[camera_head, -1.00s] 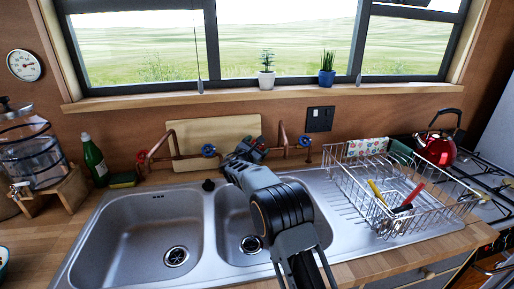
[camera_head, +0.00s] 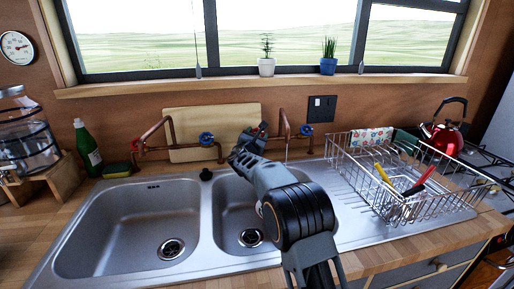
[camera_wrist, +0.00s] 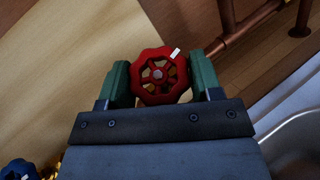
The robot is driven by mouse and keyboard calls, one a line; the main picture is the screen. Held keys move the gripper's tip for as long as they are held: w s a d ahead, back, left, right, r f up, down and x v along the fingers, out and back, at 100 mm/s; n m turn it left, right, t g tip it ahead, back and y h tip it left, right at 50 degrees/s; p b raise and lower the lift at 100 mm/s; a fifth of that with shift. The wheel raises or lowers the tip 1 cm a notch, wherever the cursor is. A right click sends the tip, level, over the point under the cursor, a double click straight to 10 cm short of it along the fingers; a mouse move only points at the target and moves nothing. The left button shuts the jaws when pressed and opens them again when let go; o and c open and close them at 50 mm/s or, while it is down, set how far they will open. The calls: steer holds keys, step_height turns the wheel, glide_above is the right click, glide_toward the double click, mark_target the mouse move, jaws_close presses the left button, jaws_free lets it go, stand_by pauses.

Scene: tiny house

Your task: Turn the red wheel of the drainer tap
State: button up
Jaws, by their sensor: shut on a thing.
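The red wheel (camera_wrist: 158,74) of the tap by the drainer sits between the two green-padded fingers of my gripper (camera_wrist: 160,82) in the wrist view. A pad presses on each side of its rim, and a white mark shows at its upper right. In the head view my gripper (camera_head: 256,134) reaches over the right basin to this tap's copper pipe (camera_head: 285,122) and mostly hides the wheel. The tap's blue wheel (camera_head: 306,131) is to the right, clear of the gripper. A thin line below the spout may be water; I cannot tell.
A second tap with a red wheel (camera_head: 137,146) and a blue wheel (camera_head: 206,138) is at the left. A wooden board (camera_head: 190,118) leans behind it. The wire drainer (camera_head: 355,180) holds utensils at the right. Both sink basins (camera_head: 125,225) look empty.

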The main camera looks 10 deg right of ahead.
steer(key=n+y+b, duration=0.1)
steer(key=b, duration=0.1)
steer(key=n+t+y+b, duration=0.1)
steer(key=b, duration=0.1)
steer(key=shift+d+f, duration=0.1)
steer(key=shift+f, duration=0.25)
steer(key=shift+r+n+t+y+b, duration=0.15)
steer(key=shift+n+t+y+b, duration=0.15)
steer(key=shift+n+y+b, duration=0.5)
steer(key=shift+r+b, duration=0.1)
steer(key=shift+b, duration=0.25)
steer(key=shift+r, duration=0.15)
steer(key=o, duration=0.9)
steer(key=shift+s, duration=0.1)
steer(key=b+v, duration=0.1)
steer(key=v, duration=1.2)
steer(key=shift+s+a+f+b, duration=0.2)
steer(key=shift+s+f+b, duration=0.05)
steer(key=shift+b, duration=0.15)
